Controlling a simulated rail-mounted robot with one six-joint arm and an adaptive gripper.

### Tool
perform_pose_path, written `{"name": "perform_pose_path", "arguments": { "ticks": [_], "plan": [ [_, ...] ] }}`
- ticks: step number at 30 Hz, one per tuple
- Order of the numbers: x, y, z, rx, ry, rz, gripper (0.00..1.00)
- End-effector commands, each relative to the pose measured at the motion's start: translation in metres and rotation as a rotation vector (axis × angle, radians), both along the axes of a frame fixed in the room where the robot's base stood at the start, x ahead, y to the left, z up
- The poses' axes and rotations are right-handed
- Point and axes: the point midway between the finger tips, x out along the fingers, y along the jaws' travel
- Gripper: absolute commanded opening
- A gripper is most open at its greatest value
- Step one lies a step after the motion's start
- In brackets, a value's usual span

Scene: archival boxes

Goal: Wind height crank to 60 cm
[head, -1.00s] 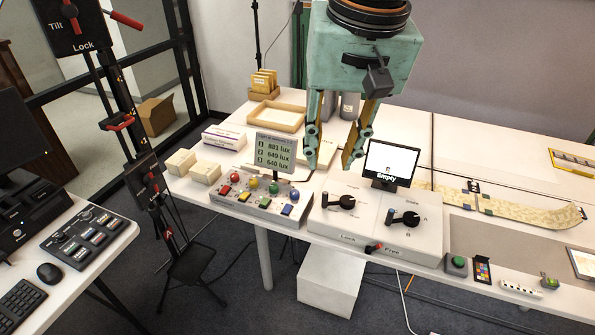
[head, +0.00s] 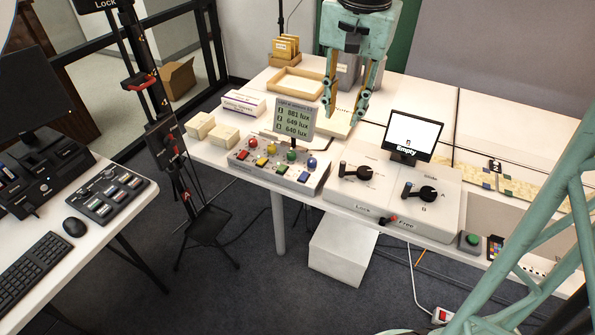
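A white control box (head: 388,215) on the bench carries two black cranks. The left crank (head: 357,172) has its handle pointing left. The right crank (head: 420,194) also has its handle pointing left. Their labels are too small to read surely, so I cannot tell which one is the height crank. My teal gripper (head: 344,112) hangs above the bench behind the control box, fingers down and apart, with nothing between them. It touches neither crank. A small screen (head: 414,132) behind the box reads "Empty"; no height in cm is readable.
A red lever (head: 391,219) sits between "Lock" and "Free" on the box front. A button panel (head: 279,165) with a lux display (head: 295,118) stands left of it. A black stand (head: 165,140) rises at left. A green button (head: 471,241) lies to the right.

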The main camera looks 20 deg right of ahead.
Motion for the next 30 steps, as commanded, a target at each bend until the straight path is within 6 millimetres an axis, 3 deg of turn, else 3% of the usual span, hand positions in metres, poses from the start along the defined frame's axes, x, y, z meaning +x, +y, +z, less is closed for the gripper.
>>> {"name": "perform_pose_path", "arguments": {
  "ticks": [15,30],
  "plan": [
    [0.060,-0.036,-0.062,0.029,0.049,-0.202,0.27],
    [0.107,-0.074,-0.135,0.051,0.093,-0.398,0.27]
  ]
}}
